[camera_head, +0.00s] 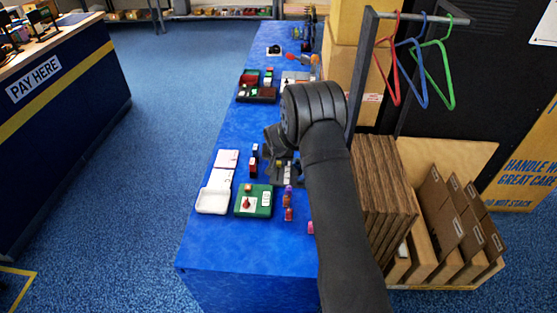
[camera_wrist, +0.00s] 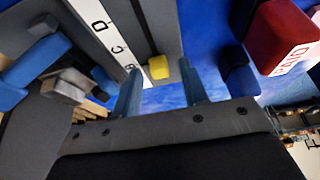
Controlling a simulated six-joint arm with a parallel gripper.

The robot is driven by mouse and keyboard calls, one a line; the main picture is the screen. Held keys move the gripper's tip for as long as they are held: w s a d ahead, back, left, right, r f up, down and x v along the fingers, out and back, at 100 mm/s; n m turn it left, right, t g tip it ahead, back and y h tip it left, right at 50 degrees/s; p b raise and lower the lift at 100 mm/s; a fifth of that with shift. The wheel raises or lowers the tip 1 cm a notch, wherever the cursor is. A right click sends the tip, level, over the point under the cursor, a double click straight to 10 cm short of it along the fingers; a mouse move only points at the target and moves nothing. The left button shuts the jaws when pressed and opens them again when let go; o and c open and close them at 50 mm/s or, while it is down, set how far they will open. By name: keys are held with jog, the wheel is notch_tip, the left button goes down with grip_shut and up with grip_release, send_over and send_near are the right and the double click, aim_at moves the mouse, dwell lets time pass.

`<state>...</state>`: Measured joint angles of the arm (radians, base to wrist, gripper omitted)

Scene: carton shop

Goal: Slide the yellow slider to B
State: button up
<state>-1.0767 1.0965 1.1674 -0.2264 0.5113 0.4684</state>
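The yellow slider (camera_wrist: 158,67) is a small block at the lower end of a dark slot in a grey panel, in the wrist view. A white strip (camera_wrist: 99,24) with the letters D and C runs along the slot on the left; a further mark below C is partly hidden by a finger. My gripper (camera_wrist: 159,69) is open, with one finger on each side of the yellow slider and visible gaps between. In the head view the slider panel's white strip (camera_head: 288,172) shows beside my wrist, which hides much of the panel and the fingers.
Cartons (camera_head: 450,225) and hangers (camera_head: 421,70) are at the right.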

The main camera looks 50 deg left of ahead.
jog(key=v, duration=1.7)
jog(key=shift+r, duration=0.2)
jog(key=shift+f, duration=0.1)
jog(key=x, duration=1.7)
jog(key=shift+f, duration=0.1)
